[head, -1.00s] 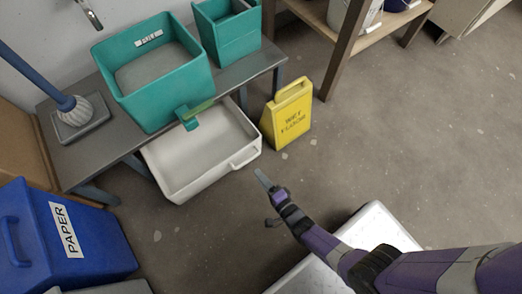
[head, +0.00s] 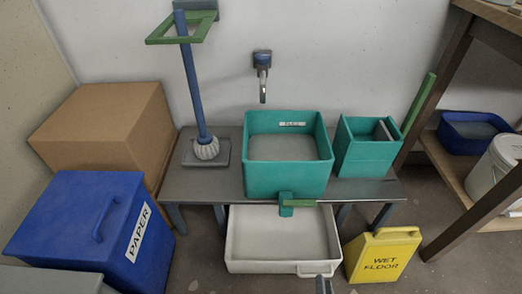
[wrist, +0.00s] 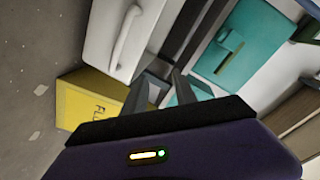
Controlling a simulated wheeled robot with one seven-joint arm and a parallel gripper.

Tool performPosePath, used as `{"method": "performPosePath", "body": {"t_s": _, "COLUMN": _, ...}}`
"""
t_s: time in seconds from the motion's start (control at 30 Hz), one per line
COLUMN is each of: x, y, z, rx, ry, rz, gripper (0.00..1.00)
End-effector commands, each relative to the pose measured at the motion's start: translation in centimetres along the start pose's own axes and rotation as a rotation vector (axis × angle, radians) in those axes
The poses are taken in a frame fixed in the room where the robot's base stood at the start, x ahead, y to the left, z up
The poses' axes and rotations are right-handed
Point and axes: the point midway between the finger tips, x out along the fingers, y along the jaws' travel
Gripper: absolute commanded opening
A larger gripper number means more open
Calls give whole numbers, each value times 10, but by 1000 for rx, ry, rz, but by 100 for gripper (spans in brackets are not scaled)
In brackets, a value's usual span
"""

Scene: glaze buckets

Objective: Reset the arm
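My gripper shows in the wrist view (wrist: 170,72) with its two dark fingers apart and nothing seen between them. In the head view only a small dark tip of it (head: 324,284) shows at the bottom edge, in front of the white tray. The rest of my arm is out of that view. The large teal bucket (head: 287,181) stands on the grey bench with a green-handled clip on its front. The smaller teal bucket (head: 363,161) stands to its right.
The white tray (head: 242,266) sits on the floor under the grey bench (head: 215,184). The yellow wet floor sign (head: 383,255) stands at its right. A blue paper bin (head: 75,222), cardboard box (head: 105,130) and mop (head: 195,90) are left. A wooden shelf (head: 450,165) stands right.

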Motion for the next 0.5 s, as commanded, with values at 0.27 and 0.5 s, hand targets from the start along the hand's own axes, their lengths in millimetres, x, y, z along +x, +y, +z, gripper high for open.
{"method": "performPosePath", "body": {"t_s": 0.27, "x": -73, "y": -56, "z": -46, "rx": -345, "ry": 23, "rz": 12, "gripper": 34}}
{"method": "performPosePath", "body": {"t_s": 0.5, "x": -150, "y": -110, "z": -107, "rx": -616, "ry": 18, "rz": 22, "gripper": 34}}
